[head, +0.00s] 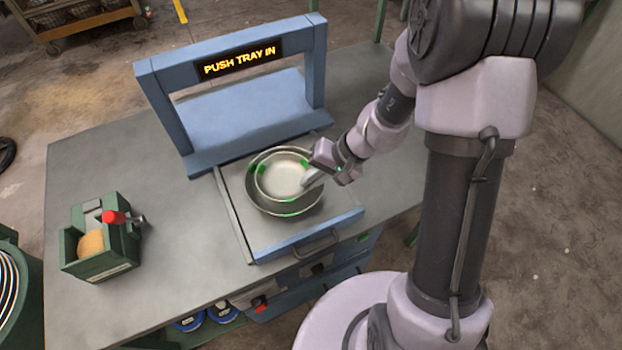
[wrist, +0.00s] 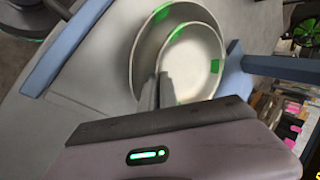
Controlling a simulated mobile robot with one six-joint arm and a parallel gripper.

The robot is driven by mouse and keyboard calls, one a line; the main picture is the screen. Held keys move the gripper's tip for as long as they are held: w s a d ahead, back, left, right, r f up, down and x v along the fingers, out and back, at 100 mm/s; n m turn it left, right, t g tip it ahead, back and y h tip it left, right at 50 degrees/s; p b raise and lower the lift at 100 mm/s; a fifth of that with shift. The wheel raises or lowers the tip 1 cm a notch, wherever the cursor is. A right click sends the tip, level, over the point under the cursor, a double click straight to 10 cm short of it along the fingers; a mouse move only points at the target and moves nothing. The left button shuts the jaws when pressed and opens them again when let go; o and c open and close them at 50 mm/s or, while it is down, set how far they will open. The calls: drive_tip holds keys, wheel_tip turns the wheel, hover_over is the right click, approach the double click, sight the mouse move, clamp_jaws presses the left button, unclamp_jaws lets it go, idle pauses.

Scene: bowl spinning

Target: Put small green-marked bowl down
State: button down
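The small green-marked bowl (head: 281,180) is a pale metal bowl with green patches. It sits within the outline of a larger green-marked bowl (head: 262,206); I cannot tell whether the two touch. In the wrist view the small bowl (wrist: 196,62) overlaps the larger bowl (wrist: 143,58), whose rim shows around its left side. My gripper (head: 312,178) is at the small bowl's right rim in the head view. In the wrist view its fingers (wrist: 158,92) are close together with the small bowl's rim between them.
The larger bowl is on a sliding tray (head: 236,212) with a blue handled front. A blue frame (head: 160,110) stands behind, its sign (head: 240,60) reading "PUSH TRAY IN". A green box (head: 100,262) with a red-knobbed tool is at left. The table (head: 130,170) between is clear.

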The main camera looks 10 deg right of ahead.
drive_tip(key=shift+f, duration=0.25)
drive_tip(key=c, duration=2.1)
unclamp_jaws()
drive_tip(key=shift+b, duration=0.35)
drive_tip(key=o, duration=0.5)
drive_tip(key=shift+r+p, duration=0.2)
drive_tip(key=shift+p, duration=0.1)
drive_tip(key=p+v, duration=0.5)
drive_tip(key=v, duration=0.7)
drive_tip(key=s+a+r+t+h, duration=0.1)
drive_tip(key=s+r, duration=0.3)
drive_tip(key=r, duration=0.2)
drive_tip(key=s+a+r+t+h, duration=0.1)
drive_tip(key=s+r, duration=0.4)
drive_tip(key=r, duration=0.1)
drive_tip(key=s+a+r+m+t+h, duration=0.1)
drive_tip(key=s+r+t+h, duration=0.1)
drive_tip(key=s+r, duration=0.3)
drive_tip(key=shift+a+r, duration=0.3)
drive_tip(key=shift+r, duration=0.55)
